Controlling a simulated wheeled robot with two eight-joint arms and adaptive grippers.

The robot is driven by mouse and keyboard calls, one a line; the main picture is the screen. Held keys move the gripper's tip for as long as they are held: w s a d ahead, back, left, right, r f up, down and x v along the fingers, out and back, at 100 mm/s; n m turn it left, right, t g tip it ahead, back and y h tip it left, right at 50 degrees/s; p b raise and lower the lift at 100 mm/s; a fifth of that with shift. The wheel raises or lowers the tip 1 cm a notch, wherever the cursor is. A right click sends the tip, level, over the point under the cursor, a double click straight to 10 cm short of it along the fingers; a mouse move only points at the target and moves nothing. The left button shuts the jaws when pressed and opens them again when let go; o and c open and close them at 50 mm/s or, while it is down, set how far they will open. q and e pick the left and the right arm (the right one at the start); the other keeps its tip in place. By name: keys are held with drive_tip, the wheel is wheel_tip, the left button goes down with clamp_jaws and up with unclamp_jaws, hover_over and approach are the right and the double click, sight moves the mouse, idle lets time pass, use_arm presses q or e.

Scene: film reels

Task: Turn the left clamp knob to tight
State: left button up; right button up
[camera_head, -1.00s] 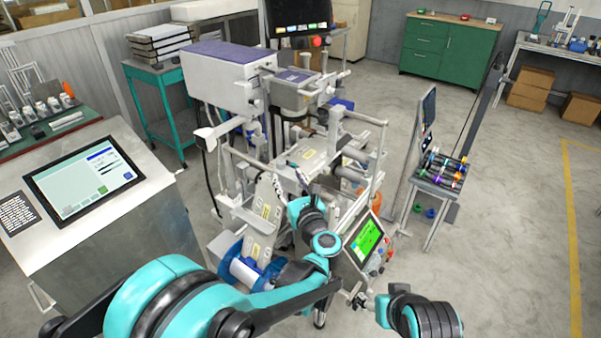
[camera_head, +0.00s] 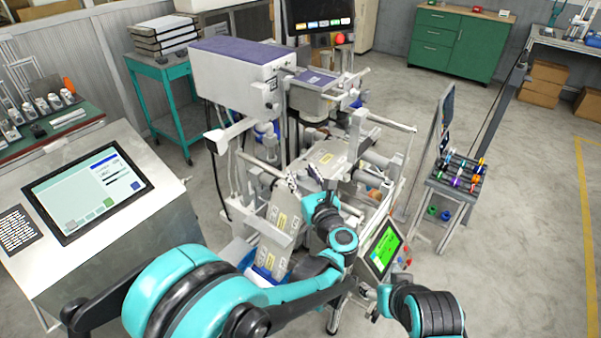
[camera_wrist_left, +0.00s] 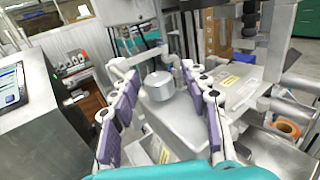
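In the left wrist view a short grey round knob (camera_wrist_left: 159,86) stands on a pale metal plate of the machine (camera_head: 325,155). My left gripper (camera_wrist_left: 161,72) is open, its purple-padded fingers apart on either side of the knob in the picture. I cannot tell whether they touch it. In the head view the left gripper (camera_head: 293,182) is small over the machine's front, and the knob cannot be made out there. My right gripper (camera_head: 376,306) is at the lower right, partly hidden by its wrist; its fingers are too unclear to read.
A tilted green-lit screen (camera_head: 383,250) is on the machine's front right, near my right wrist. A grey console with a touchscreen (camera_head: 88,190) stands at the left. A small rack of coloured reels (camera_head: 462,172) stands at the right.

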use_arm(q)
clamp_jaws()
